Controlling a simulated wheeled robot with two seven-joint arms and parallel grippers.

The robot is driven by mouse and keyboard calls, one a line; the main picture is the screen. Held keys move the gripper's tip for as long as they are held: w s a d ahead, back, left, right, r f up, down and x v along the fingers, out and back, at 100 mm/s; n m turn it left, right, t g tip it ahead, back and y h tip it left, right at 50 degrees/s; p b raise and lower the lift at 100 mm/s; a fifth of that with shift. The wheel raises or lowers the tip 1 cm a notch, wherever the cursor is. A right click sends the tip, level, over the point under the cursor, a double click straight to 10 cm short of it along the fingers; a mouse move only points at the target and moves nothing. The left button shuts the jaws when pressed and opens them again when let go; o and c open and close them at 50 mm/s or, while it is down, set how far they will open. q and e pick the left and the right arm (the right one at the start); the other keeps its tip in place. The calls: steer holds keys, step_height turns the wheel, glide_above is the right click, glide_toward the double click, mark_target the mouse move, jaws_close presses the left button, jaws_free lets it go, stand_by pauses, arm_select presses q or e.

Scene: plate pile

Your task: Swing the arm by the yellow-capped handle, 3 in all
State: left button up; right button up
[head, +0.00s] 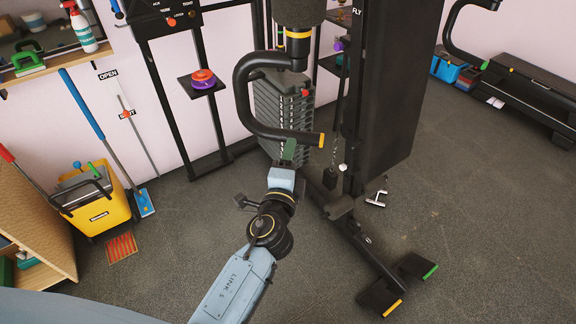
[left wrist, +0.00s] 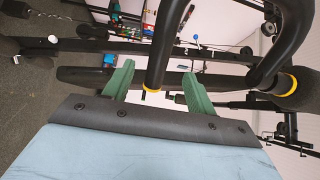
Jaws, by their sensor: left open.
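The machine's arm is a black curved tube (head: 240,95) hanging under a dark roller pad. Its lower bar ends in the yellow-capped handle (head: 321,140), pointing right in the head view. My left gripper (head: 289,152) has green fingers and is at the handle's lower bar, a little short of the cap. In the left wrist view my left gripper (left wrist: 157,88) is open, and the handle's yellow end (left wrist: 152,91) shows between the two fingers. I cannot tell whether they touch it. My right gripper is not in view.
A weight stack (head: 285,110) stands behind the handle, and the machine's black upright (head: 385,90) is to its right. Its foot bar (head: 365,250) crosses the floor. A yellow mop bucket (head: 100,205) stands at left. Open floor (head: 480,200) lies at right.

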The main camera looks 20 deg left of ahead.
mark_target(296, 137)
arm_select(q)
steer(key=shift+w+a+b, duration=0.15)
steer(key=shift+w, duration=1.15)
steer(key=shift+w+a+b, duration=0.2)
steer(key=shift+w, duration=1.15)
steer(key=shift+w+a+b, duration=0.15)
steer(key=shift+w, duration=1.15)
jaws_close()
steer(key=shift+d, duration=0.1)
